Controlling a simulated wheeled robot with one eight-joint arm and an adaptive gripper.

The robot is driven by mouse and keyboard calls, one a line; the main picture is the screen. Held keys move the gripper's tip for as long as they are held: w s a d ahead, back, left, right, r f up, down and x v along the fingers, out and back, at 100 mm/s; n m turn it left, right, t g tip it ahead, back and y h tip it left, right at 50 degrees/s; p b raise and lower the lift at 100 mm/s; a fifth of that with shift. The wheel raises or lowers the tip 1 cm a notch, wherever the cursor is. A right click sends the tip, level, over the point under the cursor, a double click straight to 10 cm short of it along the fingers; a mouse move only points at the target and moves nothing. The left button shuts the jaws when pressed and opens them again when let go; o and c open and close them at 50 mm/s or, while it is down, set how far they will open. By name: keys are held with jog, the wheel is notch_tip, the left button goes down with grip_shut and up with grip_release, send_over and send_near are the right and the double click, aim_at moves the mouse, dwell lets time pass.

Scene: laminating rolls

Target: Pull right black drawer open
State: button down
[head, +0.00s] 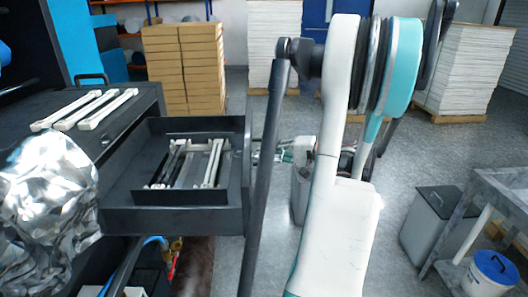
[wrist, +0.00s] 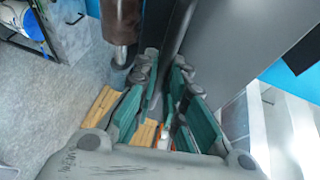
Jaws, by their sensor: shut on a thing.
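The black drawer (head: 170,219) stands out from the dark cabinet in the head view, open at the top, with white bars inside. My gripper (head: 283,154) is at the drawer's right end, partly hidden behind my own arm. In the wrist view my gripper (wrist: 163,108) has its teal-padded fingers closed around a dark bar (wrist: 178,38), which looks like the drawer's handle. The drawer's grey front panel (wrist: 232,40) rises beside the fingers. The exact contact is hard to see.
White bars (head: 84,109) lie on the dark cabinet top. A crumpled silver film (head: 45,195) is at the left. A brown cylinder (wrist: 121,22) stands close to my fingers. A grey bin (head: 436,222) and a table (head: 500,195) are at the right. Grey floor lies between.

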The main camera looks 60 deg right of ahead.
jog(key=c, duration=1.7)
grip_release()
jog(key=shift+o, duration=0.2)
jog(key=v, duration=1.2)
